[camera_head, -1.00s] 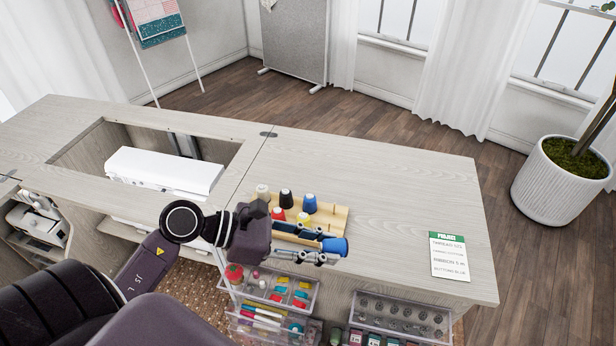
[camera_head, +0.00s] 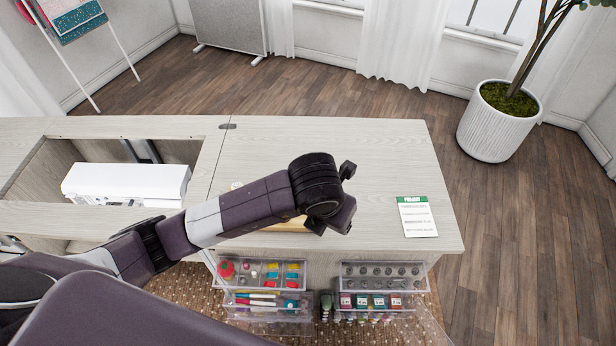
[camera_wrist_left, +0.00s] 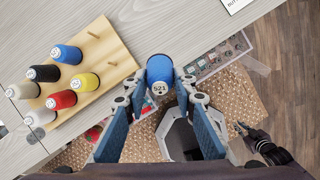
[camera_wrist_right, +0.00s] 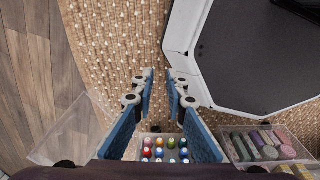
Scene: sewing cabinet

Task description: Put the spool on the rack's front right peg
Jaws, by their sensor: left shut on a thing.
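My left gripper (camera_wrist_left: 159,82) is shut on a blue spool (camera_wrist_left: 160,70) with a "521" label, off the rack's right side in the left wrist view. The wooden rack (camera_wrist_left: 100,50) lies on the cabinet top with blue, black, beige, yellow, red and white spools on it. Two bare pegs, a rear one (camera_wrist_left: 92,34) and a front one (camera_wrist_left: 112,63), stand at its right end. In the head view my left arm hides most of the rack (camera_head: 287,226) and the held spool. My right gripper (camera_wrist_right: 160,75) is open and empty, above the woven rug.
Clear drawers with sewing supplies (camera_head: 262,278) and another clear drawer unit (camera_head: 383,278) stand at the cabinet's front. A project card (camera_head: 417,216) lies on the right of the top. The top behind the rack is clear. A white sewing machine (camera_head: 125,184) sits in the left recess.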

